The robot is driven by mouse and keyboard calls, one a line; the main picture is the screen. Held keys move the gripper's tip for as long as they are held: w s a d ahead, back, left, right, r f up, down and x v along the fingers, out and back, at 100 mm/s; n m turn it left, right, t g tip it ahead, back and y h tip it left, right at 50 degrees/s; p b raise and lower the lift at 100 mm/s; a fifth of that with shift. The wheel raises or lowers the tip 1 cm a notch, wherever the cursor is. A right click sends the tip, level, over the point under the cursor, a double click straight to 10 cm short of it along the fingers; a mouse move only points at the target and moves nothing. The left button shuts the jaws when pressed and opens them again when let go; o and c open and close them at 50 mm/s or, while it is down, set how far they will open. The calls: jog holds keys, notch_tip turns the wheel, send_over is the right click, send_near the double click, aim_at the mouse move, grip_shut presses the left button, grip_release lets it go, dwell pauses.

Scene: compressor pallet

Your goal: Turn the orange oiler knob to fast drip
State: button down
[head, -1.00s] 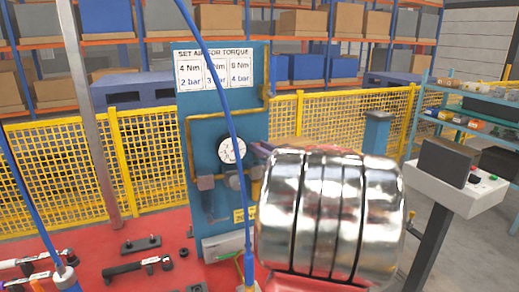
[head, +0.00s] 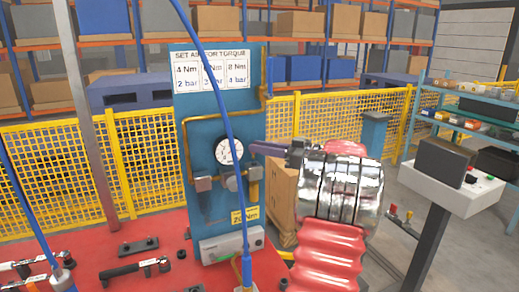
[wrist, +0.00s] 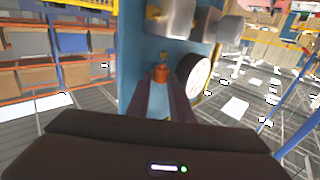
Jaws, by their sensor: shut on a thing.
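The orange oiler knob (wrist: 161,73) shows in the wrist view between the tips of my gripper (wrist: 163,82). The fingers are shut on it, one on each side. In the head view my gripper (head: 252,147) reaches in from the right beside the pressure gauge (head: 229,150), above the grey-bowled units on the blue panel (head: 210,120). The knob is hidden behind the fingers there. The gauge also shows in the wrist view (wrist: 193,73), just right of the knob. Any marks on the knob are too small to read.
A blue hose (head: 222,100) hangs in front of the panel. A torque sign (head: 208,70) is at its top. Tools (head: 135,270) lie on the red surface at the lower left. A yellow mesh fence (head: 60,170) stands behind, and a grey control box (head: 450,185) at the right.

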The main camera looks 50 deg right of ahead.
jog(key=shift+w+r, duration=0.1)
dwell(0.3)
jog(key=c, duration=1.6)
grip_release()
jog(key=shift+d, duration=0.1)
